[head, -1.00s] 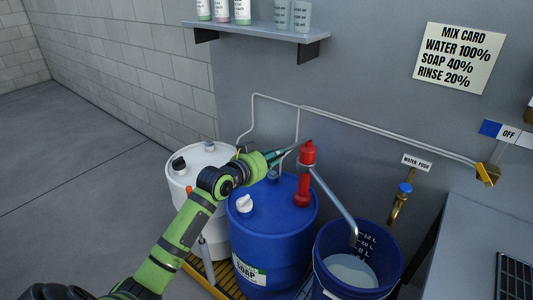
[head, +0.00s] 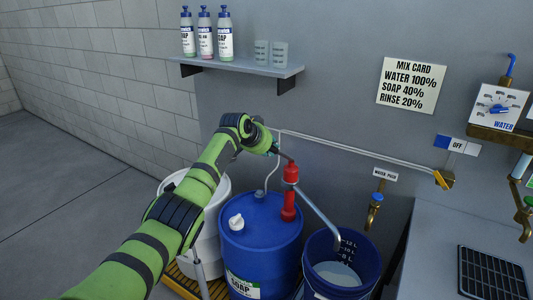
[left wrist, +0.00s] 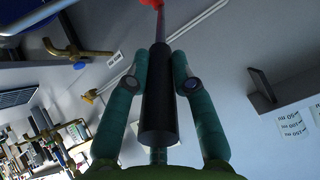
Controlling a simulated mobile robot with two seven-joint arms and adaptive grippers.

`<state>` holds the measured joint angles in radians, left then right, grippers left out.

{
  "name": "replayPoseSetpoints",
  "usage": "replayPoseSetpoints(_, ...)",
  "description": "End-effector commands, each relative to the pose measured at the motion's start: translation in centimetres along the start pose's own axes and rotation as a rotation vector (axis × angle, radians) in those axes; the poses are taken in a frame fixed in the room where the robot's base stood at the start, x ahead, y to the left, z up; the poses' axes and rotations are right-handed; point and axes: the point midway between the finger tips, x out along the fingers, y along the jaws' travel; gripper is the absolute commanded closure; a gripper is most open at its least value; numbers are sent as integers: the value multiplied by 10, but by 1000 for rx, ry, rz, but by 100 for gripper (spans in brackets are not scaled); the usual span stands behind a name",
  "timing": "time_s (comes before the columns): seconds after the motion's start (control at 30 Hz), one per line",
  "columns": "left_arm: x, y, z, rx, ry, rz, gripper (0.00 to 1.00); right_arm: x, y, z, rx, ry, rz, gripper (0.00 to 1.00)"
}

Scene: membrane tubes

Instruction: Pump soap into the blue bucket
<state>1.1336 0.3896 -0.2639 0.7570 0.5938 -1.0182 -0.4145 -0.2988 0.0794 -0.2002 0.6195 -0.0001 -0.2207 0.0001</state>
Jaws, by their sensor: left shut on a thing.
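The blue soap drum (head: 262,245) stands by the wall with a red hand pump (head: 291,173) upright on its top. The pump's grey spout slopes down to the right, its tip over the open blue bucket (head: 318,275). The bucket holds pale liquid below its litre marks. My left gripper (head: 274,148) is at the pump's lever, up and left of the pump head. In the left wrist view its green fingers (left wrist: 160,85) are shut on the black handle grip (left wrist: 157,110), and the lever runs on to the red pump head. My right gripper is not in view.
A white drum (head: 207,235) stands left of the soap drum, partly behind my arm. A brass water tap (head: 374,212) sits on the wall right of the bucket. A shelf (head: 240,76) with bottles and cups is above. A grey counter (head: 435,250) is at the right.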

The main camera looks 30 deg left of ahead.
Motion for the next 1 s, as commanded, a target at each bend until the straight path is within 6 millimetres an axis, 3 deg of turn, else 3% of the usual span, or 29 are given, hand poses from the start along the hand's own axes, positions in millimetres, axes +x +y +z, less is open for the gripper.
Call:
replayPoseSetpoints(0.03,-4,-2,-10,0,3,-2,100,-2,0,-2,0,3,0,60)
replayPoseSetpoints(0.33,-8,-4,-20,0,-54,9,100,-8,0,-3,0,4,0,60)
replayPoseSetpoints(1.0,-9,-4,-24,2,-86,16,100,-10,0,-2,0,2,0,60)
